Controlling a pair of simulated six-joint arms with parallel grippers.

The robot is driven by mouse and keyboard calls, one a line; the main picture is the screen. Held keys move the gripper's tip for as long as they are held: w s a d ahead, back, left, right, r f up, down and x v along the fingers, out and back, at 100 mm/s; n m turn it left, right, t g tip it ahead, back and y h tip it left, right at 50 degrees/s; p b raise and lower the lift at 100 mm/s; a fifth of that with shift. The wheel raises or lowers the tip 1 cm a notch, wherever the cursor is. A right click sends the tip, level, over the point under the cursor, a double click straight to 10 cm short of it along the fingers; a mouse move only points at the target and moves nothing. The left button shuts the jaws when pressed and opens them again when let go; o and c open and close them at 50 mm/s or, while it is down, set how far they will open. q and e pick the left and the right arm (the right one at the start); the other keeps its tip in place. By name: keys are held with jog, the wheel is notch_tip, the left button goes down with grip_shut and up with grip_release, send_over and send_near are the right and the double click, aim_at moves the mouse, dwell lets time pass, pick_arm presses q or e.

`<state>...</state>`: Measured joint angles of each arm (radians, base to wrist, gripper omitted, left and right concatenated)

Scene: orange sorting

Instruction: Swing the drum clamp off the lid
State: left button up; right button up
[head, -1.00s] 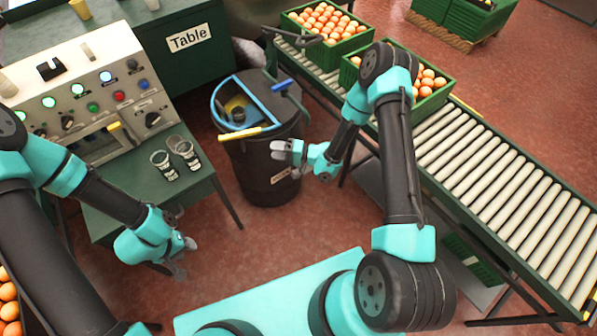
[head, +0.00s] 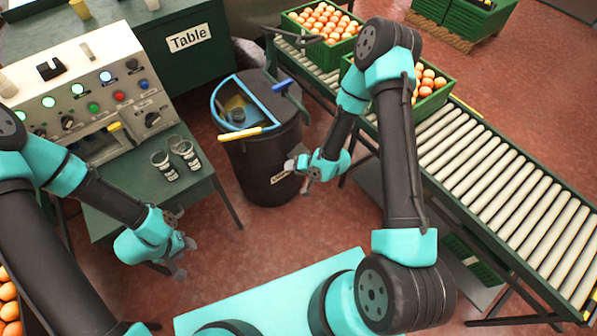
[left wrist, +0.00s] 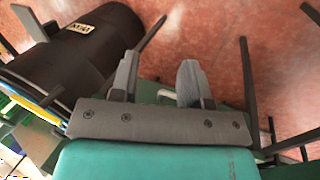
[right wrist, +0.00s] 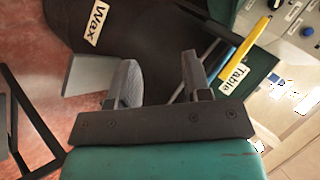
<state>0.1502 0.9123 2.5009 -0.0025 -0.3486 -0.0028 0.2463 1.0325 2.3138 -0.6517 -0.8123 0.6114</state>
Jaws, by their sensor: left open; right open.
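The black drum (head: 258,170) stands on the floor between the green bench and the conveyor. Its top has a blue-edged half-round opening (head: 213,108) and a dark lid half (head: 262,84). A blue handle (head: 283,86) sits at the right of the top, and a yellow bar (head: 253,133) crosses the front rim; I cannot tell which is the clamp. My right gripper (head: 296,166) is open beside the drum's right side, below the rim; contact is unclear. In the right wrist view the drum (right wrist: 150,30) shows behind the fingers. My left gripper (head: 184,258) is open and empty, left of and below the drum.
The roller conveyor (head: 490,180) with crates of orange round items (head: 432,92) runs along the right. Floor in front of the drum is clear.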

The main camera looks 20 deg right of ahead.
jog(key=shift+s+d+f+g+h, duration=0.1)
jog(key=shift+s+d+g+h, duration=0.15)
jog(key=shift+s, duration=0.3)
jog(key=shift+s+d+f+g+h, duration=0.15)
jog(key=shift+s+h, duration=0.1)
jog(key=shift+s, duration=0.25)
pick_arm(q)
jog(key=shift+c, duration=0.3)
pick_arm(e)
jog(key=shift+r, duration=0.1)
